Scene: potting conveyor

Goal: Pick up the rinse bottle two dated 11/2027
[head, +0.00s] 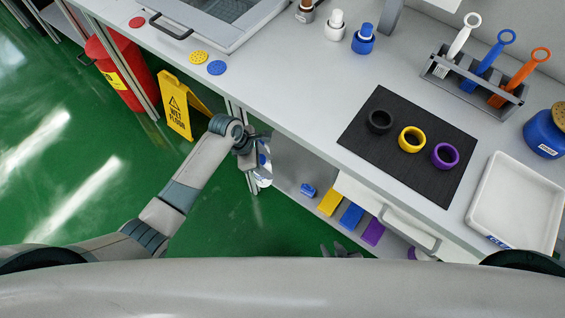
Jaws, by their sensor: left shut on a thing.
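My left gripper (262,150) is beside the front edge of the bench, shut on a white bottle (264,181) with some blue on it. The bottle hangs below the gripper, in front of the open space under the bench. The gripper hides part of it, and no date can be read. My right gripper (341,251) shows only as dark tips at the bottom, too cut off to tell its state. A white bottle (334,30), a blue bottle (363,42) and a brown bottle (305,12) stand at the back of the bench.
A black mat (378,152) with three rings, a white tray (512,205) and a rack (475,85) of brushes are on the bench (290,100). Below are an open drawer (385,208) and coloured blocks. A yellow wet-floor sign (178,105) and red bin (120,75) stand left.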

